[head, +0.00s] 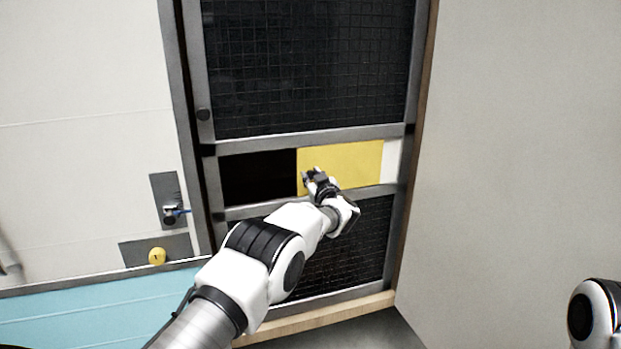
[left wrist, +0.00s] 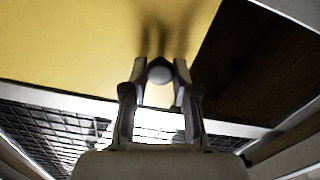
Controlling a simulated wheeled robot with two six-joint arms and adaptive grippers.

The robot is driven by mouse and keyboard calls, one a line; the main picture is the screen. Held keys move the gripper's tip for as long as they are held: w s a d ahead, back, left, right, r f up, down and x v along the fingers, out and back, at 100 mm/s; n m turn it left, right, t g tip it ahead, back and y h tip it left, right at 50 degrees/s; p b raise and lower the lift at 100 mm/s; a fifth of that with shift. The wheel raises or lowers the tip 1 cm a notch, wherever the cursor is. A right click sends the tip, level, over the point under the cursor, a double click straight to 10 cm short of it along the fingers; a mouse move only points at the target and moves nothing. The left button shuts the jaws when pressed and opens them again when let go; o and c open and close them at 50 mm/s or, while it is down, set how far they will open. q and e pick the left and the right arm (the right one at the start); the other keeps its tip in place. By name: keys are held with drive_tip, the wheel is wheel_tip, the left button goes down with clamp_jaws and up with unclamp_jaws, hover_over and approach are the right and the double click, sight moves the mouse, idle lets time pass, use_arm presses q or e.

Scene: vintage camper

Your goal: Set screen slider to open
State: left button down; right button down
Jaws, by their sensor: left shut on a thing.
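The screen slider is a yellow panel (head: 355,162) in the middle band of the screen door (head: 300,139). It covers the middle and right part of the band, with a black opening (head: 257,177) to its left and a narrow white strip (head: 391,162) to its right. My left gripper (head: 310,176) is at the panel's left edge. In the left wrist view its fingers are shut on a small round grey knob (left wrist: 160,71) on the yellow panel (left wrist: 70,45). The head view hides the knob behind the gripper. My right gripper is out of view; only part of my right arm shows.
Dark mesh (head: 305,65) fills the door above the band, and more mesh (head: 365,235) lies below. A door latch with a blue-tipped lever (head: 172,212) and a yellow lock (head: 157,256) are at the left. A plain grey wall (head: 510,150) stands at the right.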

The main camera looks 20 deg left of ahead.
use_arm(q)
drive_tip(key=shift+a+r, duration=0.1)
drive_tip(key=shift+r, duration=0.1)
drive_tip(key=c, duration=0.9)
unclamp_jaws()
drive_tip(key=shift+a+f, duration=0.1)
drive_tip(key=v, duration=1.2)
drive_tip(key=shift+w+f, duration=0.1)
